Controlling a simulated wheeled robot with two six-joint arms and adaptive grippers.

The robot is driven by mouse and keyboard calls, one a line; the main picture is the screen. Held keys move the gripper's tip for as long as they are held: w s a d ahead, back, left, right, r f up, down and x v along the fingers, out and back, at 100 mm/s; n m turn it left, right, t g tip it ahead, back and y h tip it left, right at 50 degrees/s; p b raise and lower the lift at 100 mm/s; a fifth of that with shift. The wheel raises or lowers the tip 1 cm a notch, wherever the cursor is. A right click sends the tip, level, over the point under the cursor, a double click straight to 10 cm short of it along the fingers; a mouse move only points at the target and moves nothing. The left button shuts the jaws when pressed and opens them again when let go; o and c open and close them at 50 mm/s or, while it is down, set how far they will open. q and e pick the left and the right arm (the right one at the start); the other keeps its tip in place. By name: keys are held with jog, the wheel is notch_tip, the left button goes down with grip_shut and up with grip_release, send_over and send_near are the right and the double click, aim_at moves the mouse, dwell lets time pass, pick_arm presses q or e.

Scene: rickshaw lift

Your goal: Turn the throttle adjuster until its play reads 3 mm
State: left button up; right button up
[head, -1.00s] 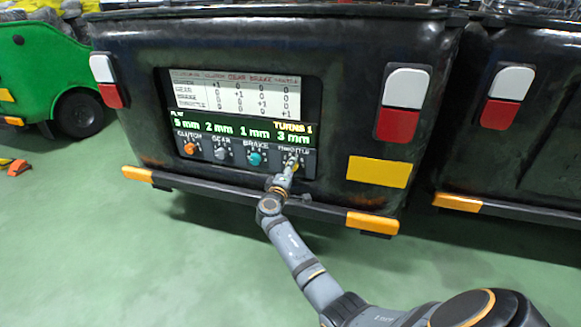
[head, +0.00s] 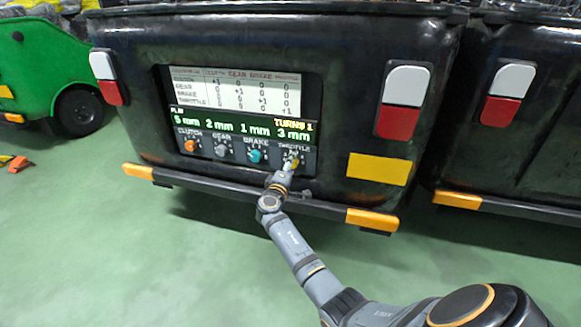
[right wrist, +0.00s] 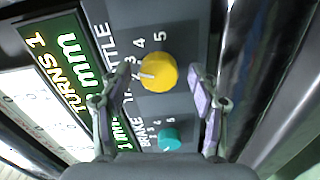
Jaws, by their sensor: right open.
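The yellow throttle adjuster knob (right wrist: 160,70) is on the grey panel (head: 311,165) at the vehicle's rear; it also shows in the head view (head: 292,160). Its white mark points left in the right wrist view, near the low end of the visible numbers; the exact number is unclear. The display (head: 240,125) reads 3 mm above THROTTLE, with TURNS 1. My right gripper (right wrist: 161,84) is open, with one finger on each side of the knob and gaps showing between. In the head view, the gripper (head: 284,169) is just below the knob. My left gripper is out of view.
The orange clutch (head: 190,146), grey gear (head: 221,150) and teal brake (head: 255,156) knobs sit left of the throttle. Their displays read 5, 2 and 1 mm. A black bumper (head: 225,190) with yellow ends runs below the panel. Green floor (head: 130,260) is clear in front.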

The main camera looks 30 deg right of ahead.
jog(key=v, duration=1.2)
